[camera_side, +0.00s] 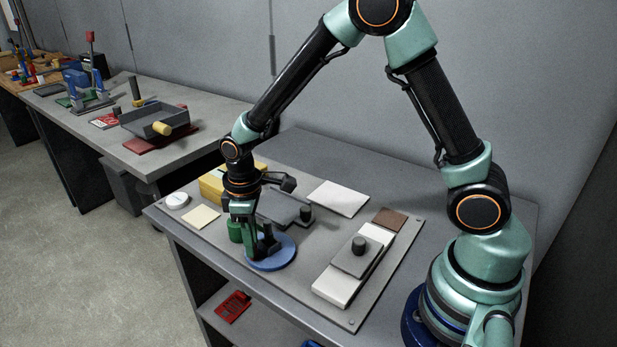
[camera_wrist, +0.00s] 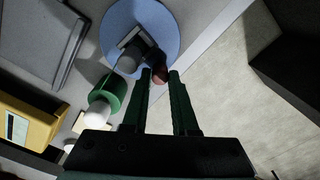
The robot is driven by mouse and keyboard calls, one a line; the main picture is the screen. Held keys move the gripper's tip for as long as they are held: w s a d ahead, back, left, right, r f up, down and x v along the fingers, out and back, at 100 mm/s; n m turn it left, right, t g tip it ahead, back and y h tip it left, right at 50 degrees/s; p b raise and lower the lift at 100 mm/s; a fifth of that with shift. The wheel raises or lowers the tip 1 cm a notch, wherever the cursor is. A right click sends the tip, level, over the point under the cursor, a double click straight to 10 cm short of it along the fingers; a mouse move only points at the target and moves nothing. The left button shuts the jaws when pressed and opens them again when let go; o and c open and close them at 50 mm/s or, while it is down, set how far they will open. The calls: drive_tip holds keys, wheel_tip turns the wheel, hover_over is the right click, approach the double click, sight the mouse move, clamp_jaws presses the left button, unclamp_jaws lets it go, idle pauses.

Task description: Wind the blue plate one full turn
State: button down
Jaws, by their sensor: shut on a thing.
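The blue plate (camera_side: 283,255) is a flat round disc near the front edge of the grey board. It also shows at the top of the wrist view (camera_wrist: 167,28). A grey block with a dark round knob (camera_wrist: 130,60) sits on the plate. My gripper (camera_side: 262,243) points down over the plate. The peg's lower end is hidden.
A green cylinder with a pale top (camera_wrist: 108,93) stands close beside the plate. A yellow box (camera_side: 211,188) is behind it. A dark grey plate (camera_side: 278,207) and a white slab with a grey slider (camera_side: 352,258) lie on the board. The bench edge is close in front.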

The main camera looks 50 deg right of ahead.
drive_tip(key=shift+w+d+m, duration=0.1)
drive_tip(key=shift+w+m, duration=0.2)
drive_tip(key=shift+m, duration=0.4)
drive_tip(key=shift+w+d+m, duration=0.1)
drive_tip(key=shift+w+m, duration=0.2)
drive_tip(key=shift+m, duration=0.4)
drive_tip(key=shift+w+d+m, duration=0.1)
drive_tip(key=shift+w+m, duration=0.1)
drive_tip(key=shift+m, duration=0.45)
drive_tip(key=shift+w+d+m, duration=0.1)
drive_tip(key=shift+w+m, duration=0.1)
drive_tip(key=shift+m, duration=0.45)
drive_tip(key=shift+w+d+r+m, duration=0.1)
drive_tip(key=shift+w+d+m, duration=0.05)
drive_tip(key=shift+m, duration=0.25)
drive_tip(key=c, duration=0.7)
unclamp_jaws()
wheel_tip(320, 180, up, 12)
